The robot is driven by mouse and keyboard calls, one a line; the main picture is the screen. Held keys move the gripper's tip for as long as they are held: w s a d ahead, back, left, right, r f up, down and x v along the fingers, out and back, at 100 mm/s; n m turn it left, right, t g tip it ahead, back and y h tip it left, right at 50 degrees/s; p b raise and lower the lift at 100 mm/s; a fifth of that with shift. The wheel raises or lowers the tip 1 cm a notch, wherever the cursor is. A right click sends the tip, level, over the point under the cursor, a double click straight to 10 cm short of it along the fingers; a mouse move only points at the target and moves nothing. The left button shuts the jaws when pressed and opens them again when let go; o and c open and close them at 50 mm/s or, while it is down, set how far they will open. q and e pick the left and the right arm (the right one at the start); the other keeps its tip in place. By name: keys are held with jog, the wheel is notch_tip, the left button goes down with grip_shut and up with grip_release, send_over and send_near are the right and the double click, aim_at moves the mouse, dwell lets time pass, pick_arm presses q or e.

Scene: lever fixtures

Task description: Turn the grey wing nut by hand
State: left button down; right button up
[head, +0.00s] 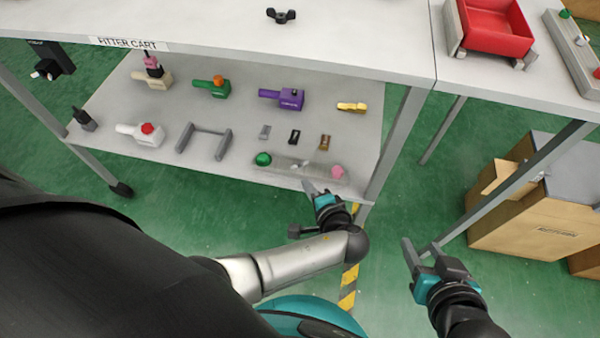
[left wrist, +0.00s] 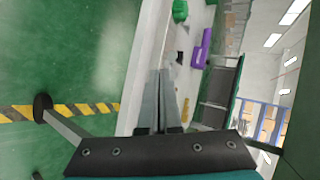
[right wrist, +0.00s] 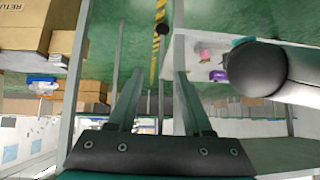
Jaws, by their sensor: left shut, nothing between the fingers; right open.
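A dark grey wing nut (head: 281,15) with two wings sits on the cart's pale top (head: 200,30), near the top edge of the head view. I cannot make it out in either wrist view. My left gripper (head: 309,188) is shut and empty, low by the front edge of the lower shelf and well apart from the nut. Its fingers also show together in the left wrist view (left wrist: 167,95). My right gripper (head: 420,250) is open and empty over the floor, right of the cart. Its spread fingers also show in the right wrist view (right wrist: 157,95).
The lower shelf (head: 225,153) holds several lever fixtures, including a purple one (head: 290,98) and a green one (head: 214,88). A red bin (head: 495,25) stands on the table at right. Cardboard boxes (head: 525,222) stand below it. A cart leg (head: 398,135) rises between.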

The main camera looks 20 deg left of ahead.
aim_at(295, 166)
pick_arm(q)
jog(key=shift+w+a+f+b, duration=0.2)
jog(key=shift+w+a+b, duration=0.25)
jog(key=shift+w+a, duration=0.35)
jog(key=shift+w+a+f+b, duration=0.2)
jog(key=shift+w+a+b, duration=0.25)
jog(key=shift+w+a, duration=0.55)
jog(key=shift+a, duration=0.15)
pick_arm(e)
jog(key=shift+w+a+r+t+y, duration=0.25)
jog(key=shift+a+t+y, duration=0.1)
jog(key=shift+a+t, duration=0.3)
jog(key=shift+w+a+r+t+y, duration=0.15)
jog(key=shift+w+a+t+y, duration=0.15)
jog(key=shift+a+t, duration=0.35)
jog(key=shift+w+a+r+t+y, duration=0.2)
jog(key=shift+a+t+y, duration=0.15)
jog(key=shift+a+t, duration=0.25)
jog(key=shift+a, duration=0.1)
